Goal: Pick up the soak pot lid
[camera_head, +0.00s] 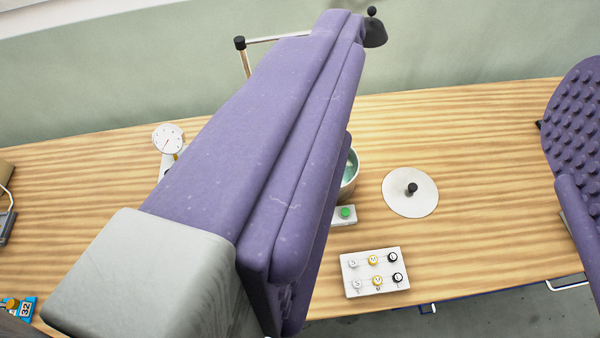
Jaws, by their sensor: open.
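The soak pot lid (427,201), a flat white disc with a black knob, lies on the wooden table right of centre. The soak pot (350,183), a round vessel with teal liquid, stands just left of the lid, mostly hidden behind a purple finger. My gripper (465,45) is open and empty. One long purple finger crosses the middle of the picture, and the other, with a studded pad, shows at the right edge. The lid shows between the fingers, clear of both in the picture. Its height below them I cannot tell.
A white knob panel (359,273) sits near the front edge, below the lid. A small box with a green button (345,212) is beside the pot. A dial gauge (168,138) and a gantry rod (280,38) stand behind. The table right of the lid is bare.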

